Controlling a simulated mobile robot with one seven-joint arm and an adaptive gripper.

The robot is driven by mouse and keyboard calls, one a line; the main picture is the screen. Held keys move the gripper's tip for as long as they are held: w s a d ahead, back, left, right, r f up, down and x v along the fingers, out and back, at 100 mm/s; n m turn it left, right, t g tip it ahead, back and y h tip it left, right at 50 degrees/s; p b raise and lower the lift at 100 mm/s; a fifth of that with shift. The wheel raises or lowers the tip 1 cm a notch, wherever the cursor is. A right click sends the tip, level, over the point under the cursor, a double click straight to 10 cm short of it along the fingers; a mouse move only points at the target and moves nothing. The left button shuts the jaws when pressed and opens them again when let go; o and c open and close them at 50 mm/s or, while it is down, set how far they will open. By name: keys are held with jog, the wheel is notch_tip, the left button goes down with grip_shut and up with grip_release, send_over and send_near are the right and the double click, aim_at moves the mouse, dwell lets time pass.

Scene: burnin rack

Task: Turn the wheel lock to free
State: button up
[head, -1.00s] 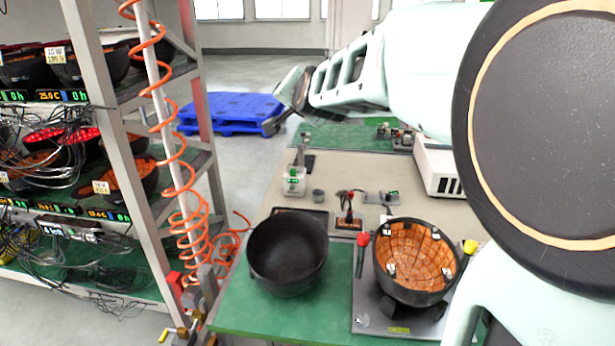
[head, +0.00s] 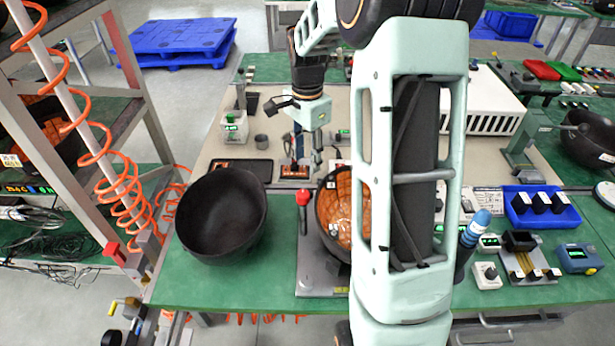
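A yellow-handled lever (head: 125,305) sits low at the foot of the rack, at the lower left of the head view. A dark round part (head: 111,338), perhaps a caster wheel, shows just below it, cut by the picture's bottom edge. I take the lever for the wheel lock, but its setting cannot be read. My gripper (head: 292,112) is over the workbench, well up and to the right of the lever and apart from it. Its fingers are small and partly merge with the bench tools behind, so its opening cannot be told.
The rack post (head: 128,55) and an orange coiled hose (head: 115,195) stand above the lever. A black bowl (head: 222,215) sits on the green workbench (head: 190,285). An orange-lined bowl (head: 335,215) is partly behind my arm. Blue pallets (head: 180,40) lie on the floor behind.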

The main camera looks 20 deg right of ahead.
jog(key=f, duration=1.1)
jog(key=shift+s+d, duration=0.1)
jog(key=shift+s, duration=0.1)
jog(key=shift+c, duration=0.5)
grip_shut()
